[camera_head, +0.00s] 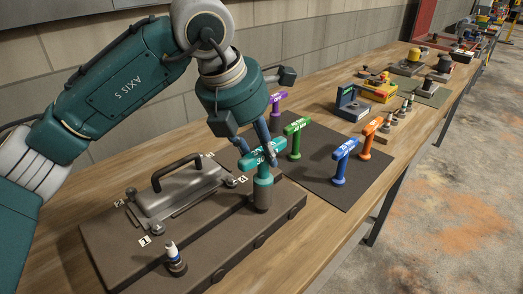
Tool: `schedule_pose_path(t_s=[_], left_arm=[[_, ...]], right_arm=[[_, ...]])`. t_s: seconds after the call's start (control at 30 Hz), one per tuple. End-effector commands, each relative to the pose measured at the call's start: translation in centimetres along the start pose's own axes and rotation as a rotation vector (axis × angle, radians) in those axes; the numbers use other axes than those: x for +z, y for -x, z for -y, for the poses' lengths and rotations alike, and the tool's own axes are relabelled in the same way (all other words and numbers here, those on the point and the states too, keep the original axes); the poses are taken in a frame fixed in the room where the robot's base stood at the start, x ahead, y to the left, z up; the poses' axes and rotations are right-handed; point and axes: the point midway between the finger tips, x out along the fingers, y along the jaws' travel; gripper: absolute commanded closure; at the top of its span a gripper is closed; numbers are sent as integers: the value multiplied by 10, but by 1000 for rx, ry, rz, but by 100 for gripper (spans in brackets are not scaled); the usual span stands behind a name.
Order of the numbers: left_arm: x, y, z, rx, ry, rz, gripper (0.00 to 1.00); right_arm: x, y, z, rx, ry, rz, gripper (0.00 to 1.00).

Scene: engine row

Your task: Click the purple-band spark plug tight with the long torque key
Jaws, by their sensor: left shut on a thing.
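My left gripper (257,142) is shut on the handle of a teal T-shaped key (263,172). The key stands upright over the right part of the dark engine block (225,243), its grey lower end at the block's top. Whatever is under it is hidden. Several other T-keys stand on a dark mat: purple (277,97), green (295,128), blue (343,155) and orange (370,127). I cannot make out a purple-band plug. My right gripper is not in view.
A grey cover with a black handle (178,172) sits on the block, with number tags around it. Beyond the mat (325,187) stand small plugs (398,113), a blue device (350,105) and a yellow one (380,90). A block wall runs behind the bench.

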Motion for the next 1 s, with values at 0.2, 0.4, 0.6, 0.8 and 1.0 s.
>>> schedule_pose_path(t_s=[0.2, 0.4, 0.6, 0.8, 1.0], left_arm=[[1, 2, -3, 1, 1, 4, 100], [1, 2, -3, 1, 1, 4, 100], [1, 2, -4, -13, -29, 2, 100], [3, 4, -3, -106, -245, 1, 100], [3, 1, -1, -159, -382, 2, 100]], right_arm=[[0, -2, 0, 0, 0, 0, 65], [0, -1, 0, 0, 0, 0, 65], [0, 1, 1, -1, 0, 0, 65], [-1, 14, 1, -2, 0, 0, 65], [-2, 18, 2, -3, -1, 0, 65]])
